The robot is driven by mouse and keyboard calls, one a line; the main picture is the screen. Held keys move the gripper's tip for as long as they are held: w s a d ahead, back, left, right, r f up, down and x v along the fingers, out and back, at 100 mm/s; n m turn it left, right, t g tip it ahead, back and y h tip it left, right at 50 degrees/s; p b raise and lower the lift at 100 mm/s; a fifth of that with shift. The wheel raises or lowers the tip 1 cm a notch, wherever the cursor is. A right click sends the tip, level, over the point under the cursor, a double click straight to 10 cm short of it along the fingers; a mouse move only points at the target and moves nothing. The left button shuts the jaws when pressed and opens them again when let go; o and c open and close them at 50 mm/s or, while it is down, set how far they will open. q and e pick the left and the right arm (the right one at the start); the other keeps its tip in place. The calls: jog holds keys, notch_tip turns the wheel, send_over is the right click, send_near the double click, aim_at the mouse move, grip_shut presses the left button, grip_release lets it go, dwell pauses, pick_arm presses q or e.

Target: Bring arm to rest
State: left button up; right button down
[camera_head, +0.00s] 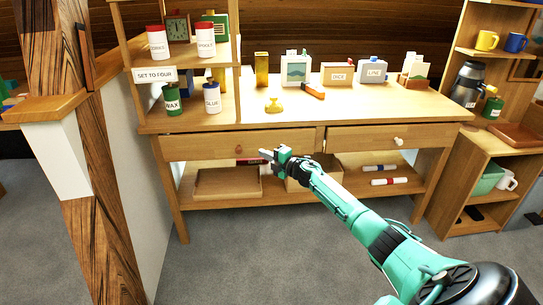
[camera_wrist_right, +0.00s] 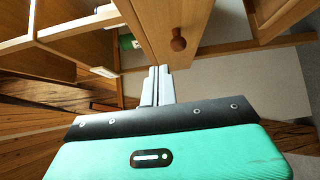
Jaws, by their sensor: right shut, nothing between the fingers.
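My right arm reaches in from the lower right in the head view. My right gripper (camera_head: 266,153) is in front of the wooden desk (camera_head: 345,108), near its left drawer (camera_head: 235,144). The gripper is shut and empty. In the right wrist view its two fingers (camera_wrist_right: 158,85) are together, with nothing between them. A round wooden knob (camera_wrist_right: 178,42) on a wooden front shows just beyond the fingertips, apart from them in the picture. My left gripper is in neither view.
The right drawer (camera_head: 365,138) has a pale knob. A lower shelf holds a flat wooden tray (camera_head: 228,182) and rolled items. A timber post (camera_head: 85,200) and white panel stand at left. A shelf unit (camera_head: 480,155) with a green basket stands at right. Grey floor (camera_head: 290,255) is open in front.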

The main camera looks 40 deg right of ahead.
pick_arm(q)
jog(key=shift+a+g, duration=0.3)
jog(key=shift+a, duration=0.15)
pick_arm(e)
jog(key=shift+v, duration=1.4)
